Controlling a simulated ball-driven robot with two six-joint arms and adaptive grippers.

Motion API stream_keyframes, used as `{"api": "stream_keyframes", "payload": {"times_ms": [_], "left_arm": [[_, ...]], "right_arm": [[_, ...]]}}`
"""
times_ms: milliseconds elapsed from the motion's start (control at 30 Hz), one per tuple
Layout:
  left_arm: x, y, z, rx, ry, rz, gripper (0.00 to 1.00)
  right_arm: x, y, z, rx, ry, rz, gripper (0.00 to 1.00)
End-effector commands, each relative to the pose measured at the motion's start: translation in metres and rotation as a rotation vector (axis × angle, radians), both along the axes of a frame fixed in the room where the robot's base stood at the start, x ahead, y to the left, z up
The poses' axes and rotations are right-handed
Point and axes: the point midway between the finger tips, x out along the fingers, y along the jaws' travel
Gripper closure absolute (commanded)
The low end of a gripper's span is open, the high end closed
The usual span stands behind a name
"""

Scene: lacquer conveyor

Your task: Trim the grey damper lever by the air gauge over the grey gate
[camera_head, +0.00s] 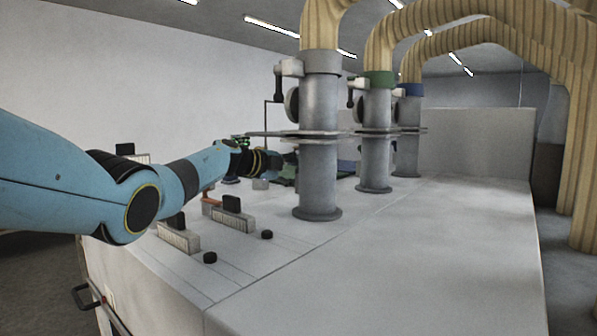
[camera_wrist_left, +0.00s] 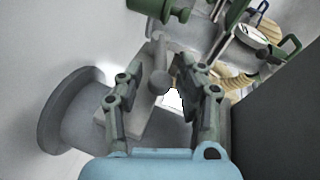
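The grey gate (camera_head: 270,134) is a flat plate across the front grey duct (camera_head: 318,180) in the head view. A round dial-like part (camera_head: 292,104), seen edge-on, sits above it; its face is hidden. My left gripper (camera_head: 288,165) reaches in low behind this duct, partly hidden. In the left wrist view it (camera_wrist_left: 158,78) is open, a finger on each side of a light grey lever (camera_wrist_left: 160,80) with a rounded end. Gaps show on both sides of the lever. A round grey flanged part (camera_wrist_left: 65,110) is at the left. My right gripper is not in view.
Ducts with green (camera_head: 380,79) and blue (camera_head: 411,90) collars stand behind. Slotted blocks (camera_head: 178,236) and black knobs (camera_head: 210,257) line the near left edge. The right of the white top is clear.

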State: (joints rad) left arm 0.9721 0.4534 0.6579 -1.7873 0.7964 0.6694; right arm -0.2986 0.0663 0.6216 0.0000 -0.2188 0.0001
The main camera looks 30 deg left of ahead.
Motion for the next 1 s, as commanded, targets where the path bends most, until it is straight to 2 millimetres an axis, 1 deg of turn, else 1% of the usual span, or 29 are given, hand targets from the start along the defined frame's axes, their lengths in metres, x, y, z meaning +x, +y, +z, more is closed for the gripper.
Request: {"api": "stream_keyframes", "payload": {"times_ms": [100, 233, 267, 533, 867, 1000], "left_arm": [[0.001, 0.0, 0.0, 0.001, -0.001, 0.001, 0.63], [0.001, 0.0, 0.0, 0.001, -0.001, 0.001, 0.63], [0.001, 0.0, 0.0, 0.001, -0.001, 0.001, 0.64], [0.0, 0.0, 0.0, 0.0, -0.001, 0.001, 0.99], [0.0, 0.0, 0.0, 0.0, -0.001, 0.001, 1.0], [0.002, 0.0, 0.004, 0.004, 0.024, -0.002, 1.0]], "right_arm": [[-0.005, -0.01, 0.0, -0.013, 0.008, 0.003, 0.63], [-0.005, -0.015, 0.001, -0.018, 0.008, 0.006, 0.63], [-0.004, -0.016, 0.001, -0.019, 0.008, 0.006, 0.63], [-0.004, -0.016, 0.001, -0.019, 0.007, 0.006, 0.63], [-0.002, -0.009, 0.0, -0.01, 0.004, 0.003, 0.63], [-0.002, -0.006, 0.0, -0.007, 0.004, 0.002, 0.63]]}}
